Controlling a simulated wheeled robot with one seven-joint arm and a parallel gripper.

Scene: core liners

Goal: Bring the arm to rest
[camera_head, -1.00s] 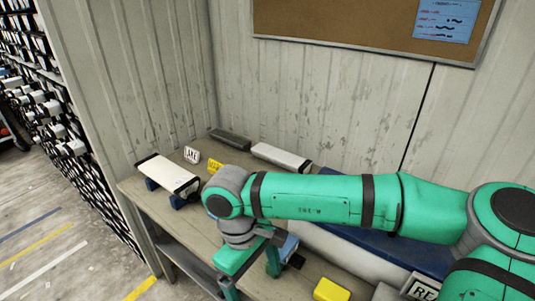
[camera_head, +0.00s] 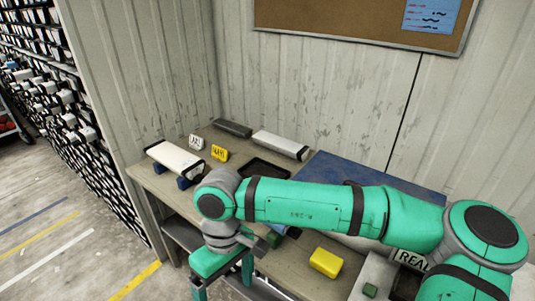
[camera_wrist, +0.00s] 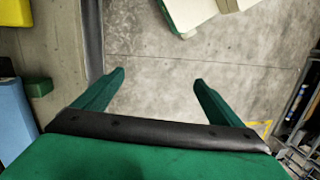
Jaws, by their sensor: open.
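My gripper (camera_wrist: 158,78) is open and empty in the wrist view. Its two green fingers stand wide apart over bare grey floor. In the head view my green arm reaches across the front of the wooden bench (camera_head: 290,262) from the right. The wrist hangs down at the bench's front edge, and the fingertips are partly cut off by the picture's lower edge.
On the bench are a white core liner (camera_head: 175,158) on blue supports, another white liner (camera_head: 280,145), a dark one (camera_head: 232,128), a black tray (camera_head: 264,168), a blue mat (camera_head: 350,172) and a yellow block (camera_head: 325,262). A liner rack (camera_head: 50,95) stands left. Floor between is clear.

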